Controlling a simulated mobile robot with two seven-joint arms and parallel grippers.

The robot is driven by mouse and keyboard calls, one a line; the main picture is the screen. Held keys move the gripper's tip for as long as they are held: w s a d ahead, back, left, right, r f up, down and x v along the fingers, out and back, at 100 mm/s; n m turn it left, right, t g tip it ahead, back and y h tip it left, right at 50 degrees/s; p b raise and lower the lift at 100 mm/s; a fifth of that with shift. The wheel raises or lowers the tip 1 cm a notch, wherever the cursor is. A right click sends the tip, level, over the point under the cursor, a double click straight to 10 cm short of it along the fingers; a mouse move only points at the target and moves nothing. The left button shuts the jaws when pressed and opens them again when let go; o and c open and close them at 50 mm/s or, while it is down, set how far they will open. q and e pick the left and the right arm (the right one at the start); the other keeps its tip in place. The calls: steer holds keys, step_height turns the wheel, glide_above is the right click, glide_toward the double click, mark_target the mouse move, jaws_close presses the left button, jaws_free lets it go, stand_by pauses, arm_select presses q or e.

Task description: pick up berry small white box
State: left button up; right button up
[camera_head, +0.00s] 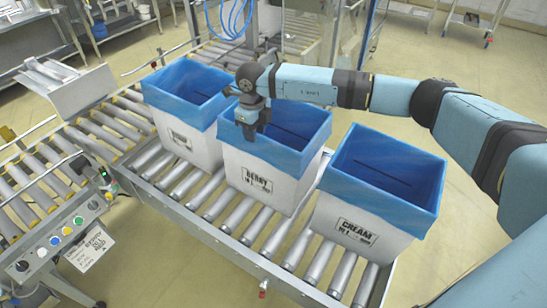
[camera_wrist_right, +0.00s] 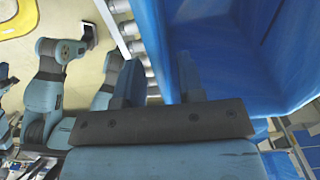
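The berry box (camera_head: 237,181) is a white box with a blue liner over its rim, labelled BERRY. It stands upright on the roller conveyor, between two similar boxes. My right gripper (camera_head: 252,132) points down at the left part of its near rim. In the right wrist view the gripper (camera_wrist_right: 158,88) has its fingers apart, with the blue liner wall (camera_wrist_right: 155,45) showing between them. One finger looks to be inside the box and the other outside. Whether they touch the wall cannot be told. My left gripper does not show in the head view.
The cream box (camera_head: 361,232) stands close on the right, and another blue-lined box (camera_head: 189,146) on the left. The roller conveyor (camera_head: 235,228) lies under all of them. A control panel (camera_head: 68,235) stands at the lower left. Open floor lies at the right.

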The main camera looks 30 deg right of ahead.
step_height(320, 180, down, 3)
jaws_close()
steer(key=shift+r, duration=0.1)
stand_by(1.4)
